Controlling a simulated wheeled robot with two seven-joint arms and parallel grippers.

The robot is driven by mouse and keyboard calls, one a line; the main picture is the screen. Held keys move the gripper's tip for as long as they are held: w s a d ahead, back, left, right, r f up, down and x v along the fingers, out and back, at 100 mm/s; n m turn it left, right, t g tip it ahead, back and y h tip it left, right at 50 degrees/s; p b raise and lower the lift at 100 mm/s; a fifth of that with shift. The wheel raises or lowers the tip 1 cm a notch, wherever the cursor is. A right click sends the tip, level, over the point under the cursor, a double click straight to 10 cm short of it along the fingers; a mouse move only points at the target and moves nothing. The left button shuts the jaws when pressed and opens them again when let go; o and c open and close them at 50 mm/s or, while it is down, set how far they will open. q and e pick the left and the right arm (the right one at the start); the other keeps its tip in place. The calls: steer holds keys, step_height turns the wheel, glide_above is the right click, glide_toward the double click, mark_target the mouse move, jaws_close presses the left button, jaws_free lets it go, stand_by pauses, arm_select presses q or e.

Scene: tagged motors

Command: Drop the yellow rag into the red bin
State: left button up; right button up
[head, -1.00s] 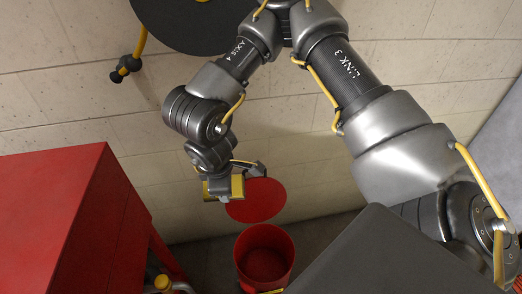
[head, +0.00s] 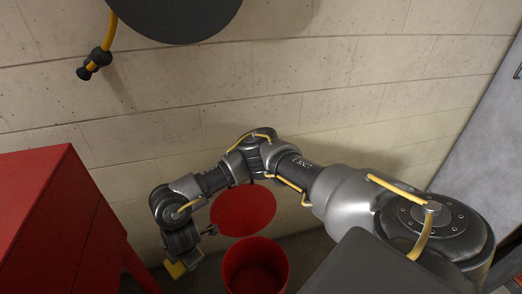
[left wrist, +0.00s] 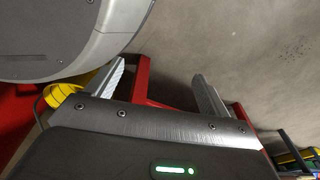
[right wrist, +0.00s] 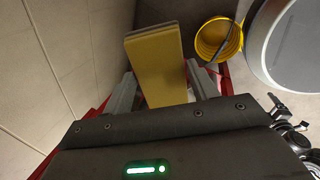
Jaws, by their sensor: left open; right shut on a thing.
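The yellow rag (right wrist: 158,70) is a flat, block-like pad with a greyish far edge, between the fingers of my right gripper (right wrist: 160,88). In the head view the rag (head: 176,269) is low, left of the red bin (head: 232,277) and apart from it in the picture. My right gripper (head: 186,258) is shut on the rag. The bin is round and open at the top, and its round red lid (head: 243,211) stands up behind it. My left gripper (left wrist: 158,78) is open and empty in the left wrist view; it is outside the head view.
A red cabinet or bench (head: 45,215) stands at the left of the head view. A block wall (head: 300,60) is behind, with a dark disc (head: 180,15) and yellow hose. A yellow bucket (right wrist: 217,42) is on the floor in the right wrist view.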

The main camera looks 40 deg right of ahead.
steer(key=s+d+f+b, duration=0.2)
steer(key=s+d+f, duration=0.2)
steer(key=d+f, duration=0.65)
steer(key=s+d+f+b, duration=0.2)
steer(key=s+d+f, duration=0.2)
steer(key=d+f, duration=0.65)
arm_select(q)
steer(key=w+d+r+t+b, duration=0.1)
steer(key=w+r+b, duration=0.5)
steer(key=r, duration=0.9)
steer(key=w+d, duration=0.1)
steer(key=w, duration=0.1)
steer(key=shift+w+r, duration=0.15)
steer(key=shift+w, duration=0.25)
arm_select(e)
steer(key=d+f, duration=0.1)
steer(key=f, duration=0.1)
steer(key=d+f, duration=0.1)
steer(key=shift+w+d+f, duration=0.1)
steer(key=shift+f, duration=0.3)
arm_select(q)
steer(key=shift+d, duration=0.1)
arm_select(e)
steer(key=o, duration=1)
steer(key=shift+c, duration=0.2)
